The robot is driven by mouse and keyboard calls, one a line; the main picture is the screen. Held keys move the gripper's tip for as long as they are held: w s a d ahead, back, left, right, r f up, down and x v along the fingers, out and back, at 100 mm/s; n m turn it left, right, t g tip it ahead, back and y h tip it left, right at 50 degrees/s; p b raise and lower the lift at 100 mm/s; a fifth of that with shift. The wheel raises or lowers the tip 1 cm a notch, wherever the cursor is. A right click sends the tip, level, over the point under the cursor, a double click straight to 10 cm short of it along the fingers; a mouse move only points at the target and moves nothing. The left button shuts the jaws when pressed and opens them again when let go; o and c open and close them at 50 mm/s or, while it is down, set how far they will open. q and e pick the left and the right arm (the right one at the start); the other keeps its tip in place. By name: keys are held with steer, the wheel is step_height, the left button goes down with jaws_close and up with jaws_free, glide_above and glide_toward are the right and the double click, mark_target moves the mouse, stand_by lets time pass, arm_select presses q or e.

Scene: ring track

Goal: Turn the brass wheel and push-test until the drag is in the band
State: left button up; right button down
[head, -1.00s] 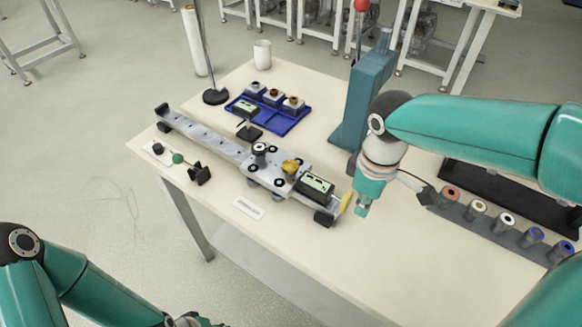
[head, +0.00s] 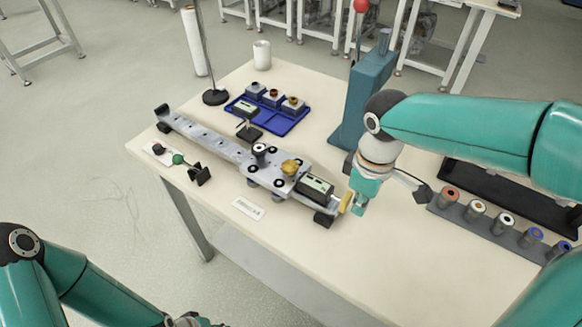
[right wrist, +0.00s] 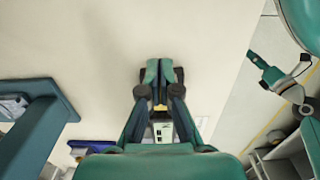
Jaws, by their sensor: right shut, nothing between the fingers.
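The brass wheel (head: 290,167) sits on a carriage (head: 267,176) on a long grey rail (head: 205,138) across the table. A dark box with a pale display (head: 316,187) is at the carriage's right end; its reading is too small to tell. A yellow pad (head: 346,201) stands at that end. My right gripper (head: 358,208) is shut and empty, right beside the yellow pad; I cannot tell if they touch. In the right wrist view my right gripper (right wrist: 160,72) hides most of the carriage. Only part of my left gripper (head: 190,320) shows at the bottom edge.
A blue tray (head: 283,127) with several small parts lies behind the rail. A teal press (head: 362,97) stands behind my right gripper. A rack (head: 490,226) of several rollers is at the right. A green knob (head: 178,159) lies near the left front edge.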

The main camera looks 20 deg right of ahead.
mark_target(308, 179)
steer(key=shift+w+a+p, duration=1)
steer(key=shift+w+a, duration=0.9)
steer(key=shift+w, duration=0.3)
steer(key=shift+w+a+p, duration=0.7)
steer(key=shift+w+a, duration=0.4)
steer(key=shift+w, duration=0.15)
steer(key=shift+w+a+p, duration=0.7)
steer(key=shift+w+a, duration=0.35)
steer(key=shift+w, duration=0.2)
steer(key=shift+s+d+r+p, duration=0.3)
steer(key=shift+s+d+r, duration=0.7)
steer(key=shift+s, duration=0.15)
step_height(308, 179, up, 7)
steer(key=p, duration=0.6)
